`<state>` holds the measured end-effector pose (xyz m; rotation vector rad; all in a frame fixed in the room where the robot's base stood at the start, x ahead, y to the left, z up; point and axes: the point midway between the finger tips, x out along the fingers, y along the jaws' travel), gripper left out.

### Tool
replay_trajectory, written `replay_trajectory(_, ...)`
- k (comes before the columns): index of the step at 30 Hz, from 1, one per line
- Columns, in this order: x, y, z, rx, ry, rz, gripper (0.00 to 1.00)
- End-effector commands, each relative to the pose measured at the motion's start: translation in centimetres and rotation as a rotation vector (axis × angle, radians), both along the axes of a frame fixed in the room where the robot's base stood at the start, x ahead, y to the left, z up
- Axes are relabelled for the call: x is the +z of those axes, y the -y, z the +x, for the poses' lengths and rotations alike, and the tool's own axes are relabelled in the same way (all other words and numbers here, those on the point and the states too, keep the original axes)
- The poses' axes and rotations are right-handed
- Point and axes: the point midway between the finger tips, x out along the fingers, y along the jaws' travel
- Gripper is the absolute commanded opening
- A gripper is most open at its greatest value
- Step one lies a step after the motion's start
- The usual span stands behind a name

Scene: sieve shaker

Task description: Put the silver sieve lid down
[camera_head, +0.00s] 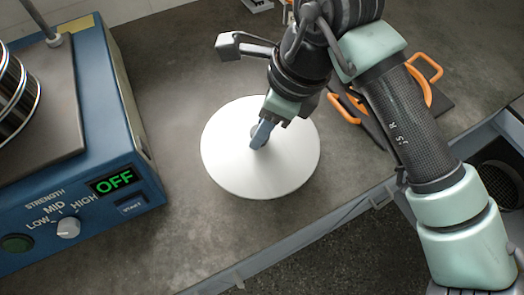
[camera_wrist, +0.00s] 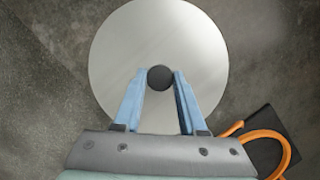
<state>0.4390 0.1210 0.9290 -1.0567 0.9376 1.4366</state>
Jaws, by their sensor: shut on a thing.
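The silver sieve lid (camera_head: 225,160) is a pale round disc over the grey worktop, just right of the blue shaker, in the head view. In the wrist view the lid (camera_wrist: 120,60) shows a dark round knob (camera_wrist: 160,77) at its middle. My gripper (camera_head: 262,133) is above the lid's centre. In the wrist view its blue fingers (camera_wrist: 160,82) are shut on the knob, one on each side. The lid looks level. I cannot tell whether its underside touches the worktop.
The blue sieve shaker (camera_head: 85,215) stands at the left, its display reading OFF, with metal sieves (camera_head: 15,95) on top. A dark board with orange handles (camera_head: 425,68) lies at the right, partly behind my arm. The worktop's front edge (camera_head: 300,235) is close to the lid.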

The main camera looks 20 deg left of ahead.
Motion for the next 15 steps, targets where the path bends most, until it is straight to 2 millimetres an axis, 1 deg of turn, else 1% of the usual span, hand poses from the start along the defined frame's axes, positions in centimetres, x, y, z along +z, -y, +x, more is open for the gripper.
replay_trajectory(1, -1.0, 0.0, 0.0, -0.001, -0.003, 0.003, 0.00)
replay_trajectory(3, -2.0, 0.0, 0.0, -0.002, -0.002, 0.002, 0.00)
replay_trajectory(10, -3.9, 0.0, 0.0, 0.000, -0.001, 0.002, 0.00)
replay_trajectory(15, -6.3, 0.0, 0.0, -0.001, -0.002, 0.003, 0.00)
